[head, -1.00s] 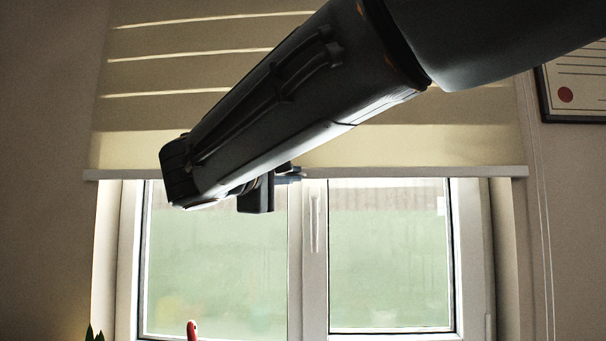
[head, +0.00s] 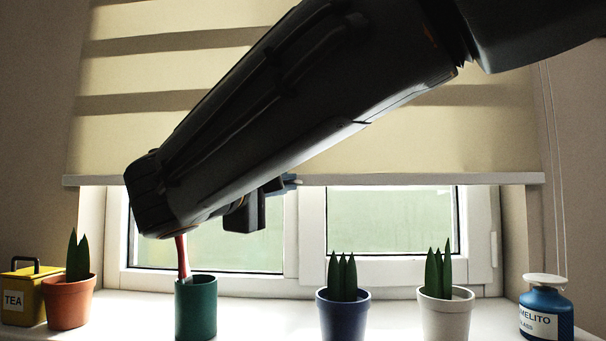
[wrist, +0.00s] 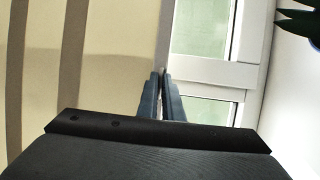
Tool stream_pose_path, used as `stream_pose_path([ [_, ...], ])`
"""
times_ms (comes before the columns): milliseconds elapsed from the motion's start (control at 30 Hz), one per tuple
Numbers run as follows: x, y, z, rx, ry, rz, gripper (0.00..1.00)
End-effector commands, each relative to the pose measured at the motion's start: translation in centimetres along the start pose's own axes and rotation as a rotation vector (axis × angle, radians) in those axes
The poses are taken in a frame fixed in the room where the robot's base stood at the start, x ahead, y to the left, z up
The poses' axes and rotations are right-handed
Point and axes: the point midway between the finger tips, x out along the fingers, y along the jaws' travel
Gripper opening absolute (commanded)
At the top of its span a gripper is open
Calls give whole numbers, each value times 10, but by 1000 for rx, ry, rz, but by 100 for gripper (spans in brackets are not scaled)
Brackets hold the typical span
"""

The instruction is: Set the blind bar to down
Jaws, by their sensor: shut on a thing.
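The blind bar (head: 420,179) is a pale strip along the bottom of the cream striped blind (head: 420,130). It hangs over the upper part of the window, with glass showing below it. My gripper (head: 292,180) is at the middle of the bar, partly hidden behind my arm. In the wrist view its two fingers (wrist: 161,82) are close together with the bar (wrist: 164,40) at their tips. The gripper is shut on the bar. The contact itself is small and hard to see.
On the sill stand a yellow tea tin (head: 22,298), an orange plant pot (head: 70,302), a green cup (head: 196,310), a blue pot (head: 343,315), a white pot (head: 446,315) and a blue jar (head: 546,312). A cord (head: 556,170) hangs at the right.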

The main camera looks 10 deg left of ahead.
Motion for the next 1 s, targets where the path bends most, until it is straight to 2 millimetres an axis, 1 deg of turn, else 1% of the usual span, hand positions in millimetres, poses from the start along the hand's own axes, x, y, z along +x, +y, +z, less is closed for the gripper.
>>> stream_pose_path([
  [33, -1, -20, 1, -4, 0, 0, 0],
  [100, -3, -38, 2, -3, -1, 0, 0],
  [300, -9, -88, 5, -4, 0, 0, 0],
  [500, -14, -129, 7, -4, 0, -1, 0],
  [600, -16, -144, 8, -3, 0, 0, 0],
  [700, -18, -155, 9, -3, -1, 0, 0],
  [833, -19, -163, 10, -2, -1, 0, 0],
  [1000, -20, -166, 10, -1, -1, 0, 0],
])
